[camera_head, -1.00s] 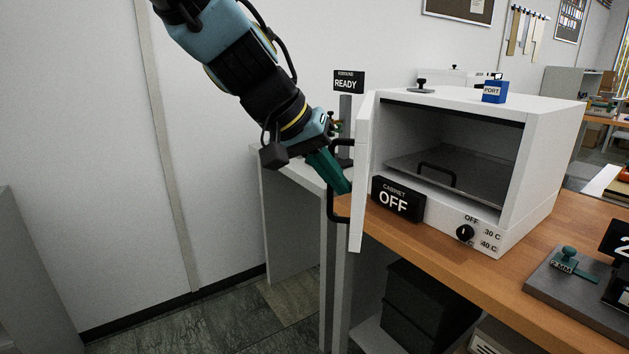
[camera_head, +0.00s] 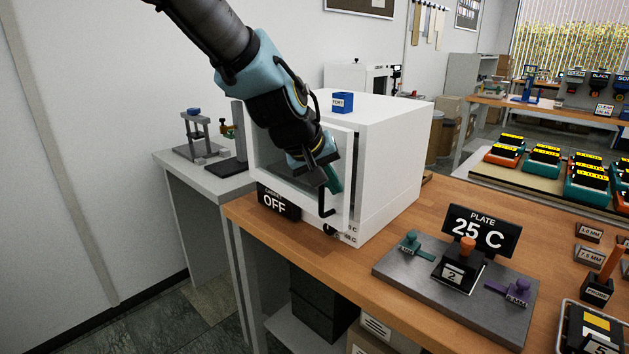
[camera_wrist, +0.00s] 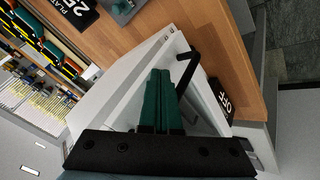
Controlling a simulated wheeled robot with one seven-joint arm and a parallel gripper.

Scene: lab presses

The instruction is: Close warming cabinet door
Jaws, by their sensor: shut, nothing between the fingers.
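The warming cabinet (camera_head: 392,165) is a white box on the wooden bench. The black door handle (camera_head: 324,200) is on the door's right side and also shows in the wrist view (camera_wrist: 184,68). My gripper (camera_head: 334,183) has green fingers, shut and empty, in front of the door beside the handle. In the wrist view the fingertips (camera_wrist: 165,75) overlap the door; contact is unclear.
A black OFF sign (camera_head: 278,203) stands low at the cabinet's front left. A blue PORT block (camera_head: 342,102) sits on top. A plate station (camera_head: 400,262) with a 25 C sign (camera_head: 478,232) is at the right. A grey side table (camera_head: 190,165) stands left.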

